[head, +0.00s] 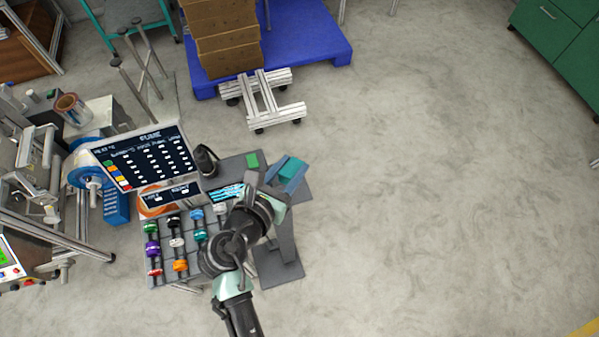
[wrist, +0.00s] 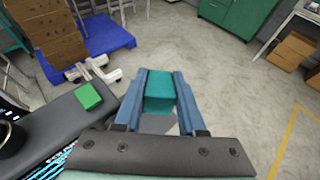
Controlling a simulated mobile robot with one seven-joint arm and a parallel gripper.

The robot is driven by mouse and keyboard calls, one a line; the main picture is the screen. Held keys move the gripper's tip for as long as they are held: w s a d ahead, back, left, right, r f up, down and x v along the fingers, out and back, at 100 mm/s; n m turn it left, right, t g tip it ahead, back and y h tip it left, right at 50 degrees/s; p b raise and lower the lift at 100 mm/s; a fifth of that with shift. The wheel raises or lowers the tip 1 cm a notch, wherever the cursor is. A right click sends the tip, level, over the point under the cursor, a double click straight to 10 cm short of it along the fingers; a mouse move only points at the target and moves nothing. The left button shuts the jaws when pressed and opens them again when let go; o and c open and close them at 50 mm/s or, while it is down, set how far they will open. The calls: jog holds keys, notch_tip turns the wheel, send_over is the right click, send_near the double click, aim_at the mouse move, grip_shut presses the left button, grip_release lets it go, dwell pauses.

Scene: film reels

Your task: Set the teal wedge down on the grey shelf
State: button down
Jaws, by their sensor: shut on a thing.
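The teal wedge (wrist: 159,92) is between the two blue fingers of my gripper (wrist: 160,88) in the wrist view. My gripper is shut on it. In the head view the wedge (head: 292,168) shows between the fingers (head: 289,174), at the right end of a dark grey surface that I take for the grey shelf (head: 232,168). The shelf also shows at the left of the wrist view (wrist: 50,132). I cannot tell whether the wedge touches anything below it. My wrist and fingers hide part of the shelf.
A green block (head: 252,160) lies on the grey surface, left of the wedge. A dark rounded object (head: 206,160) stands further left. A rack of coloured reels (head: 178,242) and a dark display board (head: 145,155) are beside my arm. The floor at right is clear.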

jog(key=f, duration=0.8)
jog(key=shift+s+a+f, duration=0.1)
jog(key=shift+s+f, duration=0.15)
jog(key=shift+f+b, duration=0.15)
jog(key=shift+b, duration=0.2)
jog(key=c, duration=0.8)
grip_release()
jog(key=shift+o, duration=0.2)
